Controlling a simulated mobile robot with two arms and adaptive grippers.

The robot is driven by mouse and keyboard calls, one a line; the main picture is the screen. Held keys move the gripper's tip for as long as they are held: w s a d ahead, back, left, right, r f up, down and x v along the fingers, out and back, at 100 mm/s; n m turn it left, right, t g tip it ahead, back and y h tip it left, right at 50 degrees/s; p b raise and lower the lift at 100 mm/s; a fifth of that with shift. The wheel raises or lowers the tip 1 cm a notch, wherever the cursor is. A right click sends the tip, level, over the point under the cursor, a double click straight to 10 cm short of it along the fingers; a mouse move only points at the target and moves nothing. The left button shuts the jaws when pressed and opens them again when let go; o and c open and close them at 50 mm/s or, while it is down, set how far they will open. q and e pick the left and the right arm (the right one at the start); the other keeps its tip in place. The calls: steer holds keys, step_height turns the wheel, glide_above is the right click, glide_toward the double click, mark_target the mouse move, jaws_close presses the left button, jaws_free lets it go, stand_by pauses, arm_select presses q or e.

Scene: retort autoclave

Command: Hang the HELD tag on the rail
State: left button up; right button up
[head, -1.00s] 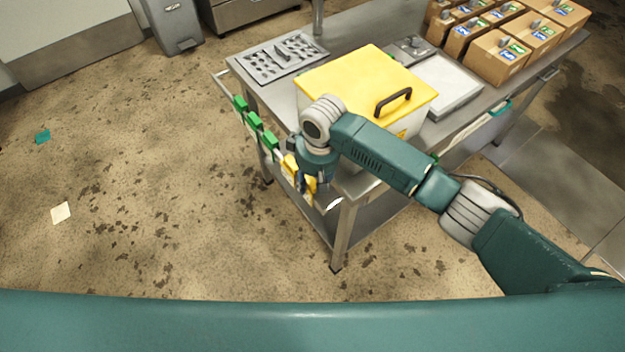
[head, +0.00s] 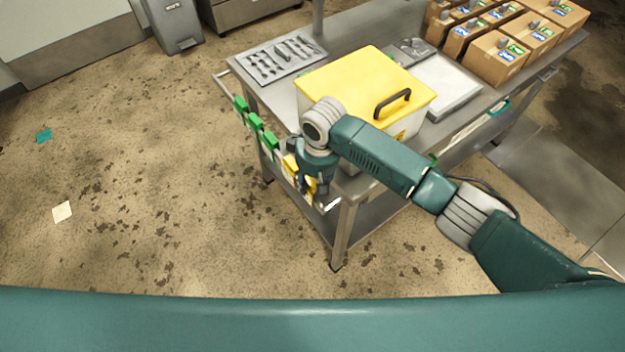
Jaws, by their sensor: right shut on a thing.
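The rail (head: 226,86) runs along the near-left end of the steel cart. Several tags hang along it: green ones (head: 254,121) toward the far end and a yellow one (head: 289,165) nearer my right gripper. My right gripper (head: 308,190) points down at the near end of the rail, shut on a yellow tag (head: 312,185). The fingers hide much of this tag, and I cannot read its lettering or tell whether its hook touches the rail. My left gripper is not in view.
A white box with a yellow lid (head: 350,78) stands on the cart close behind my right wrist. A grey slotted tray (head: 280,58), a pale tray (head: 447,82) and several cardboard boxes (head: 497,55) share the cart top. The floor to the left is mostly clear.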

steer(key=shift+f+b, duration=0.7)
steer(key=shift+f, duration=0.9)
stand_by(0.5)
steer(key=o, duration=1)
steer(key=shift+r, duration=0.25)
steer(key=r, duration=0.7)
steer(key=s+d+r, duration=0.1)
steer(key=r, duration=0.3)
steer(key=shift+r, duration=0.25)
